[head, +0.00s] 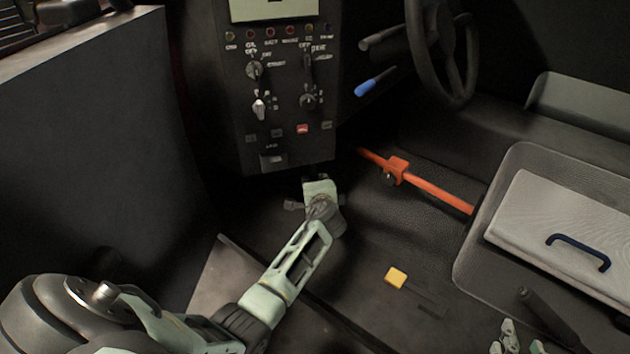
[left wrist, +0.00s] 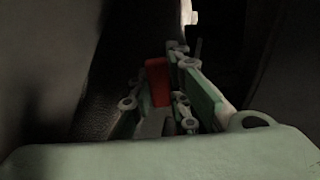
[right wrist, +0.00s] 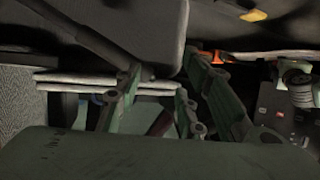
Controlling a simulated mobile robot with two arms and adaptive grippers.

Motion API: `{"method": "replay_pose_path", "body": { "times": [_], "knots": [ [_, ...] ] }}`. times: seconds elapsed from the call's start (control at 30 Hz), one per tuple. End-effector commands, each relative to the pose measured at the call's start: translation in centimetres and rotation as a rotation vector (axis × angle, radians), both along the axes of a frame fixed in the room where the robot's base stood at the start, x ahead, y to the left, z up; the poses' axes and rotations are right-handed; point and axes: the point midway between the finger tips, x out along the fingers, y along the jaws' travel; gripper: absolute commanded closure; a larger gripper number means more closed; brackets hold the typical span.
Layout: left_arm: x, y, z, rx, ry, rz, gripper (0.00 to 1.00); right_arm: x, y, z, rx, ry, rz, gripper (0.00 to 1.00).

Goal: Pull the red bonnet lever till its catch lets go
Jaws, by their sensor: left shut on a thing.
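The red bonnet lever (left wrist: 157,82) shows in the left wrist view as a red block between the fingers of my left gripper (left wrist: 160,75). That gripper is shut on it. In the head view my left gripper (head: 320,187) reaches in just below the lower edge of the dark control panel (head: 285,140). The red lever cannot be made out there, and the catch is not visible. My right gripper (head: 515,342) is at the lower right edge of the head view. In the right wrist view its fingers (right wrist: 158,80) stand apart with nothing seen held.
An orange bar (head: 435,188) crosses the floor right of my left gripper. A blue-tipped stalk (head: 366,88) and steering wheel (head: 440,60) are above it. A yellow tag (head: 395,277) lies on the floor. A seat with a blue handle (head: 580,248) fills the right.

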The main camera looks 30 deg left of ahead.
Motion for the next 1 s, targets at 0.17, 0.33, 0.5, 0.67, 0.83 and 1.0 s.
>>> {"method": "replay_pose_path", "body": {
  "times": [0.17,0.33,0.5,0.67,0.83,1.0],
  "knots": [
    [-0.1,-0.2,0.3,-0.016,0.017,-0.001,1.00,-2.8,-1.3,-3.4,-0.050,0.211,-0.016,0.64],
    [-0.2,-0.3,0.2,-0.025,0.024,-0.001,1.00,-5.0,-2.1,-5.5,-0.079,0.343,-0.025,0.64],
    [-0.2,-0.3,0.1,-0.029,0.027,-0.001,1.00,-5.7,-2.4,-6.2,-0.088,0.385,-0.027,0.64],
    [-0.2,-0.3,0.0,-0.029,0.027,-0.001,1.00,-5.7,-2.4,-6.2,-0.088,0.384,-0.027,0.64],
    [-0.2,-0.3,0.0,-0.029,0.028,-0.001,0.76,-5.7,-2.3,-6.2,-0.088,0.383,-0.027,0.64],
    [-0.2,-0.3,0.0,-0.029,0.026,-0.001,0.64,-5.7,-2.3,-6.2,-0.088,0.383,-0.027,0.64]
  ]
}}
